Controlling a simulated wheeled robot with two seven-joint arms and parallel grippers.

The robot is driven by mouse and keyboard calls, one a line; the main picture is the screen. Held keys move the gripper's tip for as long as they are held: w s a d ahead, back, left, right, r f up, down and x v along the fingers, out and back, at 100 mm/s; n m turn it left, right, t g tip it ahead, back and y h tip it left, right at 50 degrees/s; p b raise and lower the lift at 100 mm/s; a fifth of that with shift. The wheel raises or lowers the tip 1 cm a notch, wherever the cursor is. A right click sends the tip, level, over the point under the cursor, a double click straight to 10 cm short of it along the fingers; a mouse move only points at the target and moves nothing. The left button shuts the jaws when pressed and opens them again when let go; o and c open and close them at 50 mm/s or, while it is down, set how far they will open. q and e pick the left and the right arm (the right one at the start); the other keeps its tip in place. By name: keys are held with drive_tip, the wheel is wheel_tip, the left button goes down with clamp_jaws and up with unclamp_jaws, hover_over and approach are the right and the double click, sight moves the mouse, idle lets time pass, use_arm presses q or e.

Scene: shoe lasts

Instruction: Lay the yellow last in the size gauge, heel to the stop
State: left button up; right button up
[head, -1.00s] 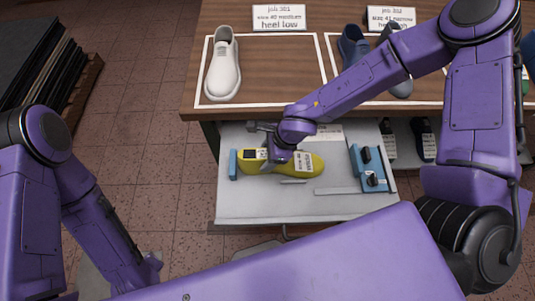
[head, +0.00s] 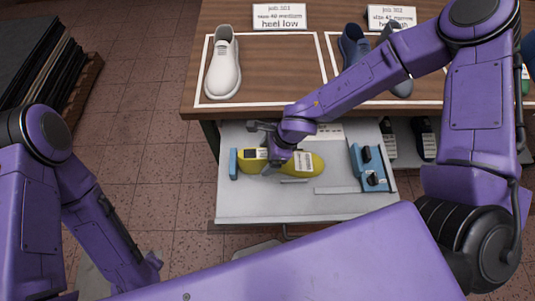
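The yellow last (head: 297,168) lies on its side on a pale grey board, its rounded toe to the right and its other end to the left. A white label and a dark patch show on it. That left end is close to a small blue upright block (head: 233,164); I cannot tell whether they touch. A blue fixture with black knobs (head: 373,180) stands to the right of the toe, apart from it. My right gripper (head: 272,145) is over the last's left half; its fingertips are partly hidden, so its opening is unclear. My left gripper is hidden.
The grey board (head: 262,205) is clear in front of the last. A wooden table (head: 275,75) behind holds a white shoe (head: 222,65), blue shoes (head: 354,46) and signs. Dark shoes (head: 424,138) stand beneath it at right. Dark panels (head: 35,60) are at far left.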

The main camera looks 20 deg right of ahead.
drive_tip(key=p+v, duration=0.2)
drive_tip(key=v, duration=0.8)
drive_tip(key=shift+p, duration=0.35)
drive_tip(key=shift+d+r, duration=0.1)
drive_tip(key=shift+r, duration=0.15)
